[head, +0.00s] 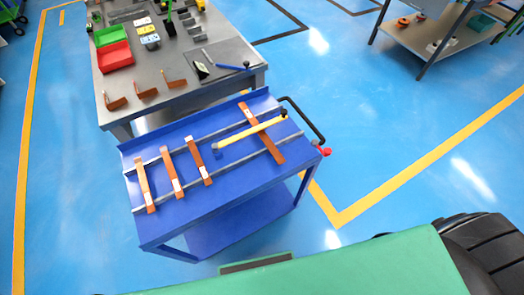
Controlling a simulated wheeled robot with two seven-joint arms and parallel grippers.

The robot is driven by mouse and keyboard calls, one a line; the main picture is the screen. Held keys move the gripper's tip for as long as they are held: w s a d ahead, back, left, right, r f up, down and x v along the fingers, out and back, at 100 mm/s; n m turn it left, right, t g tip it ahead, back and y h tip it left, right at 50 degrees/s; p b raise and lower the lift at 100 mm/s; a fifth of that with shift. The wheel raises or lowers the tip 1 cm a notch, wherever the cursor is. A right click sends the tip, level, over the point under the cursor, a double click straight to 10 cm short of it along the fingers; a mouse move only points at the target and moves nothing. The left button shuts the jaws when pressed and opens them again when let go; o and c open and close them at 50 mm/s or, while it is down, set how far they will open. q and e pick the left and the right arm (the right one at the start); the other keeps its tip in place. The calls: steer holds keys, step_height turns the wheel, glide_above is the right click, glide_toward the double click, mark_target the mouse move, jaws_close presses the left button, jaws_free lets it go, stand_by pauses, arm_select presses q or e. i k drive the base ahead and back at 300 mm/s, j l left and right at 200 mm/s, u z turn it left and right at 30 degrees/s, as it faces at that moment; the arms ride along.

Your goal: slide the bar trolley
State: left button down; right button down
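The blue bar trolley (237,185) stands in the middle of the head view, in front of a grey workbench. Its deck carries two grey rails with several flat copper bars across them: three (172,172) on the left and a longer one (262,133) on the right. A yellow rod (247,132) with dark ends lies slantwise over the deck and crosses the long bar. A black push handle (305,119) sticks out at the trolley's right end, with a red knob (325,152) near it. Neither of my grippers is in view.
The grey workbench (190,98) is close behind the trolley, with red (115,57) and green (109,35) bins and bent copper pieces. Blue floor is open to the right, marked by a yellow line (400,177). A shelf table (425,48) stands at back right.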

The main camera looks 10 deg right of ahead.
mark_target(248, 192)
steer(key=l+u, duration=0.35)
steer(key=l, duration=0.3)
steer(key=l+u, duration=0.35)
steer(key=l, duration=0.3)
steer(key=k+l+u, duration=0.15)
steer(key=l+u, duration=0.2)
steer(key=l, duration=0.25)
steer(key=k+l, duration=0.9)
steer(key=l, duration=0.1)
